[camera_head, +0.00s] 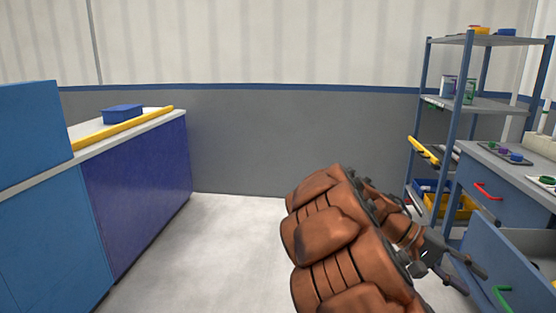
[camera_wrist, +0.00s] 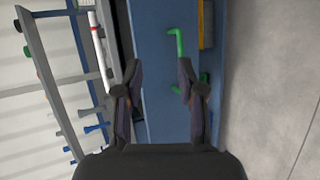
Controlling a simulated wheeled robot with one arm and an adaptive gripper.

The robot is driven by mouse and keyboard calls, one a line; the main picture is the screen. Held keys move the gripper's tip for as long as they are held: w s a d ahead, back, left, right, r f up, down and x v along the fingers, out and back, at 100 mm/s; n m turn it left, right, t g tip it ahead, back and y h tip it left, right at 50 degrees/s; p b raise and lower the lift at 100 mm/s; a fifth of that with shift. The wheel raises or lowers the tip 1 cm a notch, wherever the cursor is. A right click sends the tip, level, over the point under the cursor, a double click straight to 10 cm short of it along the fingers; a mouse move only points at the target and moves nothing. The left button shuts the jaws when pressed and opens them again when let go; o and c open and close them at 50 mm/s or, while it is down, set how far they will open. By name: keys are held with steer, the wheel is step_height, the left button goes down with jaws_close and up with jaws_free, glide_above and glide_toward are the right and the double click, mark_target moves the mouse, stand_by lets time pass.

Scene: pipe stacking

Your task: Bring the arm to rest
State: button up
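My arm (camera_head: 340,235) is orange-brown and reaches toward the lower right of the head view. My gripper (camera_head: 468,277) is at its end, beside the blue drawer cabinet. In the wrist view my gripper (camera_wrist: 159,75) has its two dark fingers spread apart, with nothing between them. A green handle (camera_wrist: 177,42) on a blue front shows beyond the fingertips, apart from them as far as I can tell.
A blue drawer (camera_head: 515,262) with a green handle (camera_head: 502,298) stands open at the lower right, close to my gripper. A red handle (camera_head: 487,190) is above it. A shelf rack (camera_head: 455,105) stands behind. A blue counter (camera_head: 140,190) is at left. Floor between is clear.

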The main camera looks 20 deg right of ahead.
steer(key=s+a+r+n+t+y+p, duration=0.2)
steer(key=a+r+p, duration=0.4)
steer(key=a+p, duration=0.3)
steer(key=s+a+r+n+t+y+p, duration=0.3)
steer(key=s+a+r+p, duration=0.2)
steer(key=a, duration=0.7)
steer(key=s+a+r+n+t+y+p, duration=0.3)
steer(key=a+r+p, duration=0.5)
steer(key=a+p, duration=0.3)
steer(key=p, duration=0.2)
steer(key=shift+s+a+r+y+p, duration=0.25)
steer(key=shift+s+r+y+p, duration=0.05)
steer(key=shift+s+r+p, duration=0.1)
